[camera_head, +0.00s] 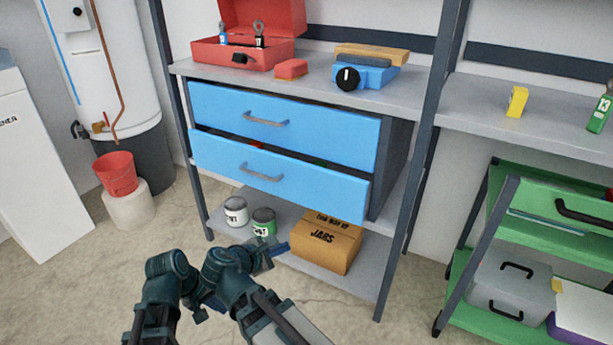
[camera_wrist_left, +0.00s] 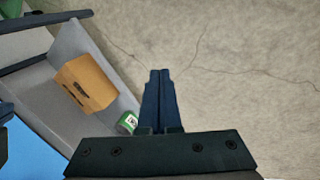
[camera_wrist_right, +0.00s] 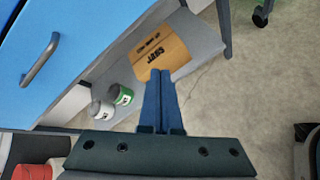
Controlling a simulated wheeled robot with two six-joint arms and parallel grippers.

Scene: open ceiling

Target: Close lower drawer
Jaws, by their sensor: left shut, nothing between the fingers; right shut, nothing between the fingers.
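The lower drawer (camera_head: 270,178) has a blue front and a grey bar handle (camera_head: 262,172). It stands partly open, with a gap above its front showing small red and green things inside. In the right wrist view its blue front (camera_wrist_right: 75,50) fills the upper left. My right gripper (camera_head: 281,248) is shut and empty, below and in front of the drawer, pointing toward the cardboard box. My left gripper (camera_head: 214,303) is shut and empty, lower and further left, over the floor. Neither gripper touches the drawer.
The upper blue drawer (camera_head: 285,120) is above. Two cans (camera_head: 236,211) and a cardboard box (camera_head: 325,240) stand on the bottom shelf. A green cart (camera_head: 505,215) is at right. A red bucket (camera_head: 117,174) is at left. Floor in front is clear.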

